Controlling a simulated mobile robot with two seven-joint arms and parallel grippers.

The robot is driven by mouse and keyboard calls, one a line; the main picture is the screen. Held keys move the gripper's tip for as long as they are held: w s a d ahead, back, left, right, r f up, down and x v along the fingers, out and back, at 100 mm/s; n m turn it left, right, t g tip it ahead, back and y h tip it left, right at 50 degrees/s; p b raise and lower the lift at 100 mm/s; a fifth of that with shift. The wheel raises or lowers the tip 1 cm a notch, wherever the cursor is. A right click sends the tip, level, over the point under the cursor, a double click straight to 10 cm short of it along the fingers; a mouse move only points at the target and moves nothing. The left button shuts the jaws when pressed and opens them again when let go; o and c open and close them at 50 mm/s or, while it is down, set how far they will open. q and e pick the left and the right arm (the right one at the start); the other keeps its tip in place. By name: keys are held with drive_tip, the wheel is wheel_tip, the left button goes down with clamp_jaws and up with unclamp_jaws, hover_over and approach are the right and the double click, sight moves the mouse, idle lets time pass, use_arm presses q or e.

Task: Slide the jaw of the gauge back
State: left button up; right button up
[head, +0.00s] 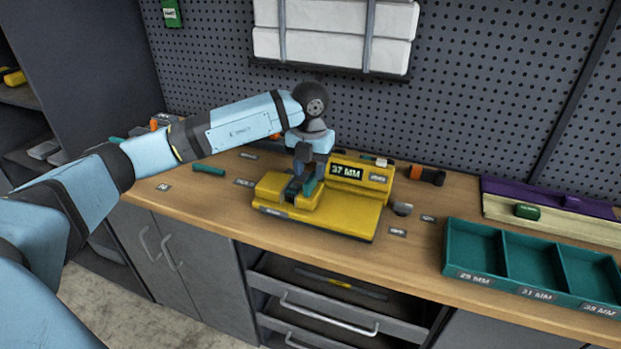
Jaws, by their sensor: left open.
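The yellow gauge (345,218) sits on the wooden workbench, and its display reads 37 MM. A teal piece (309,187) stands upright on the left part of the gauge, at the jaw (290,190). My left gripper (302,183) points down over this left part, right at the teal piece. Its fingers are open and partly hide the jaw. I cannot tell whether the fingers touch it. My right gripper is not in view.
A teal tray (475,240) with labelled compartments stands on the bench (420,260) at the right. A teal rod (208,169) lies left of the gauge. An orange-and-black tool (428,175) lies behind it at the right. A perforated panel (480,90) closes off the back.

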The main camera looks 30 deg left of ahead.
sight(310, 178)
use_arm(q)
drive_tip(key=shift+f, duration=1.7)
clamp_jaws()
drive_tip(key=shift+w+d, duration=0.2)
drive_tip(key=shift+d, duration=0.4)
drive_tip(key=d, duration=0.3)
drive_tip(key=w+d, duration=0.1)
drive_tip(key=d, duration=0.2)
drive_tip(key=shift+w+r, duration=0.1)
drive_tip(key=shift+w, duration=0.1)
drive_tip(key=shift+a, duration=0.3)
unclamp_jaws()
drive_tip(key=shift+d, duration=0.25)
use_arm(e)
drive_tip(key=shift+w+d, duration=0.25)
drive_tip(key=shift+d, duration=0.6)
